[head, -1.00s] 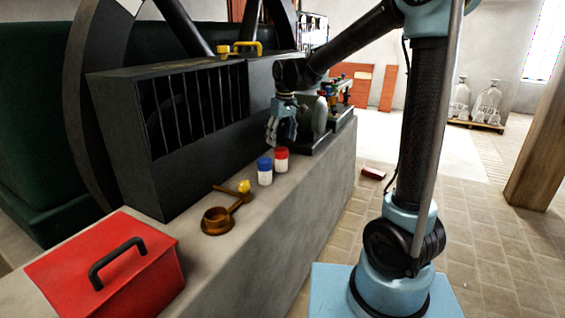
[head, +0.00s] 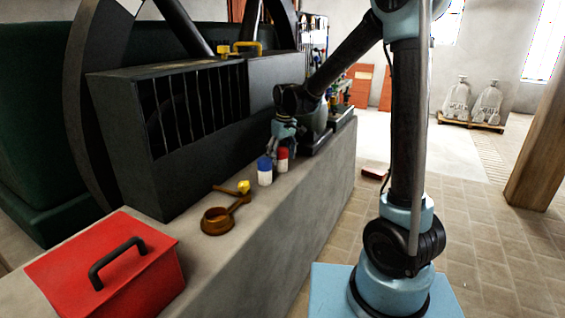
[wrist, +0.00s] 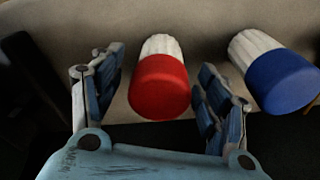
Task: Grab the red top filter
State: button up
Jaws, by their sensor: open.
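The red top filter (head: 282,160) is a small white ribbed cylinder with a red cap. It stands on the grey ledge beside the blue top filter (head: 265,172). In the wrist view the red top filter (wrist: 159,85) lies between the two fingers, with a gap on each side. My gripper (wrist: 158,90) is open and empty around it. In the head view my gripper (head: 279,146) is right above and behind the red cap, covering part of the filter. The blue top filter (wrist: 280,75) is just outside the right finger in the wrist view.
A red toolbox (head: 150,268) with a black handle sits at the near end. A black slatted housing (head: 170,130) rises along the left side. Machinery stands behind my gripper.

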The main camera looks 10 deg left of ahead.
jog(key=c, duration=1.2)
jog(key=shift+r, duration=0.1)
